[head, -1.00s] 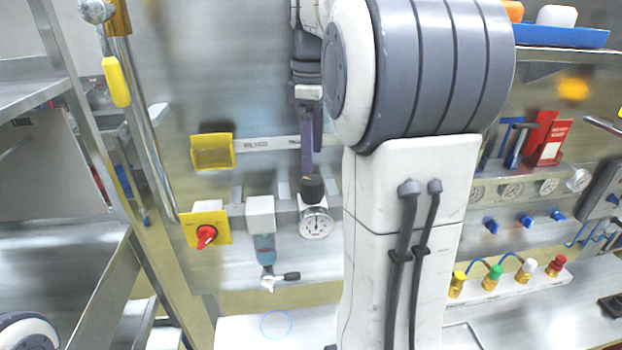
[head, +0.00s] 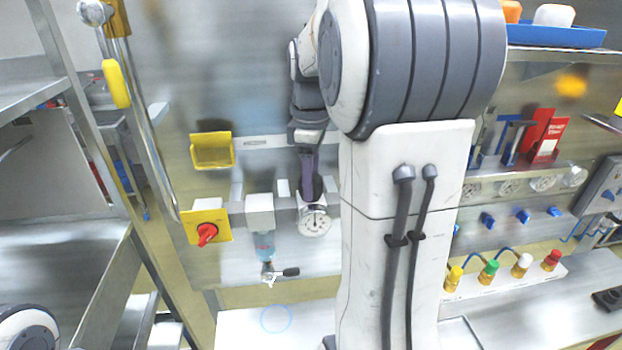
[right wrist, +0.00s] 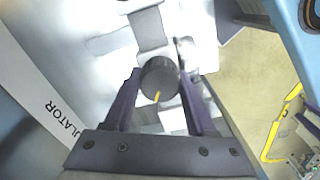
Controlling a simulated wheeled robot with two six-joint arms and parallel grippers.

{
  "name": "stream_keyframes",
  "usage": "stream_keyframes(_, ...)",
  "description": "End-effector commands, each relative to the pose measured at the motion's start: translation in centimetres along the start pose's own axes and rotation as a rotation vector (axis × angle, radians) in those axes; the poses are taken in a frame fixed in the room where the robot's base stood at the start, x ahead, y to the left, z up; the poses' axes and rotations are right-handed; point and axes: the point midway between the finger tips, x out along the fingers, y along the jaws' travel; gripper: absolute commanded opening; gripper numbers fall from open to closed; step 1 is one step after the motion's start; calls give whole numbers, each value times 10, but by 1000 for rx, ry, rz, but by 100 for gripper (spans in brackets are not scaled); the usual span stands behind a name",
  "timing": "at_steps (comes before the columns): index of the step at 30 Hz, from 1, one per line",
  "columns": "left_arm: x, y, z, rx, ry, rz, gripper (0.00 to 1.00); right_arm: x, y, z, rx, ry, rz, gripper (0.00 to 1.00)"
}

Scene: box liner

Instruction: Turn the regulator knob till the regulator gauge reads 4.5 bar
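The regulator knob (right wrist: 160,78) is black and round with a yellow mark on its face in the right wrist view. My right gripper (right wrist: 160,85) has its two purple fingers on either side of it, open, with the knob between them; no firm grip shows. In the head view my right gripper (head: 309,180) reaches the knob from above and hides most of it. The regulator gauge (head: 314,220), white and round, sits just below; its dark needle points roughly upward and the number is too small to read. My left gripper is not in view.
Left of the gauge are a clear blue filter bowl (head: 264,245), a red rotary switch (head: 206,235) on a yellow plate, and a small black-handled valve (head: 283,272). Several coloured fittings stand on a white block (head: 508,282) at right. My right arm hides the middle.

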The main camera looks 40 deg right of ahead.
Motion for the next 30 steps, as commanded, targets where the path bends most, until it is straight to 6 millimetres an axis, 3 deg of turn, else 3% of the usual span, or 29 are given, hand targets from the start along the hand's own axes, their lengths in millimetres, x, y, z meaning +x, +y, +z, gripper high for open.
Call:
stream_keyframes(14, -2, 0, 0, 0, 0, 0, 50, -1, 0, 0, 94, 0, 2, 1)
stream_keyframes(30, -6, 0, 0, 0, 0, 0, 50, -2, 1, 0, 564, 2, 4, 1)
